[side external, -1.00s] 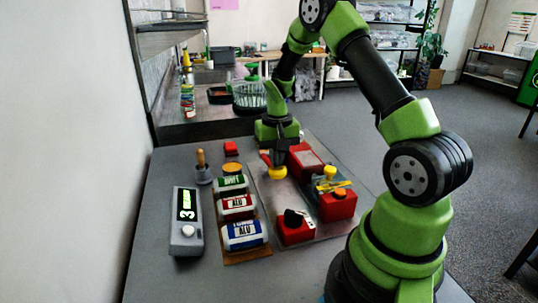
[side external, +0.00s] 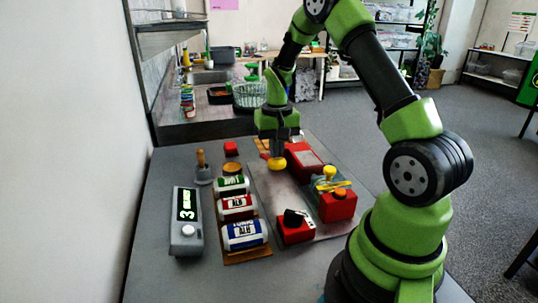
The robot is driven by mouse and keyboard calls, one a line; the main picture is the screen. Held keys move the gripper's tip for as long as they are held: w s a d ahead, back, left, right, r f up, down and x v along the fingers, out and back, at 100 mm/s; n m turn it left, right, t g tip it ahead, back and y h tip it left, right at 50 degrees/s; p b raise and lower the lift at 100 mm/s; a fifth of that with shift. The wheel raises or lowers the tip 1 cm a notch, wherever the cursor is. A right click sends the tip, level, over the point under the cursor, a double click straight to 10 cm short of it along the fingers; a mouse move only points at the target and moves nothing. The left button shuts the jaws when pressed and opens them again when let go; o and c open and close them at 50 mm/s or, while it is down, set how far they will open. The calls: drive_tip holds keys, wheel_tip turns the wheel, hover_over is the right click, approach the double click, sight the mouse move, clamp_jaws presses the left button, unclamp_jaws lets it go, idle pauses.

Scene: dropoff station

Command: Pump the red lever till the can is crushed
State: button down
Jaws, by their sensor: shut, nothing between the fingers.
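My gripper (side external: 278,150) is shut, points down and sits just above a yellow round knob (side external: 277,163); I cannot tell whether they touch. The knob is beside a red machine (side external: 308,160) on the grey plate. The knob seems to be the end of the lever; the lever's arm is mostly hidden behind my gripper. Cans lie on their sides in a row on a brown board (side external: 247,257): a green-white can (side external: 232,185), a red can (side external: 237,207) and a blue-white can (side external: 243,234). No can is visible inside the machine.
A grey box with a green display (side external: 187,225) stands left of the cans.

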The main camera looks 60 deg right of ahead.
sight(277, 168)
drive_tip(key=shift+s+a+f, duration=0.15)
drive_tip(key=shift+f, duration=0.45)
drive_tip(key=shift+s+a+f, duration=0.15)
drive_tip(key=shift+f, duration=0.45)
drive_tip(key=shift+f, duration=0.65)
drive_tip(key=shift+s+f, duration=0.1)
drive_tip(key=shift+f, duration=0.6)
